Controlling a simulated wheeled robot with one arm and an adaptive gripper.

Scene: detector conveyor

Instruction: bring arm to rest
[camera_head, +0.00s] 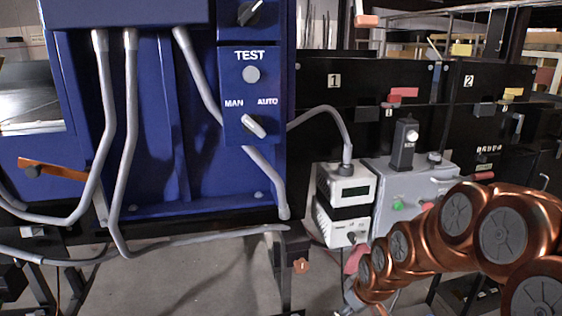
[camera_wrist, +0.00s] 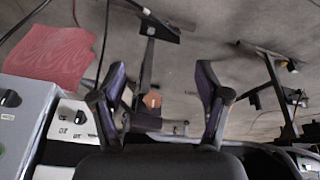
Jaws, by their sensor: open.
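My copper-coloured arm (camera_head: 440,235) reaches in from the lower right in the head view, in front of the grey control box. My gripper (camera_head: 347,305) shows only in part at the arm's far end there, near the bottom edge. In the wrist view my gripper (camera_wrist: 158,85) shows two dark purplish fingers spread well apart. Nothing is between the fingertips except the floor and the stand farther off. The gripper is open and empty.
A blue machine panel (camera_head: 180,130) with grey cables stands at left. A white meter box (camera_head: 345,190) and grey control box (camera_head: 400,185) stand at centre right. A red cloth-like piece (camera_wrist: 50,52) lies left of the fingers. Bare floor (camera_head: 200,275) shows below the blue panel.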

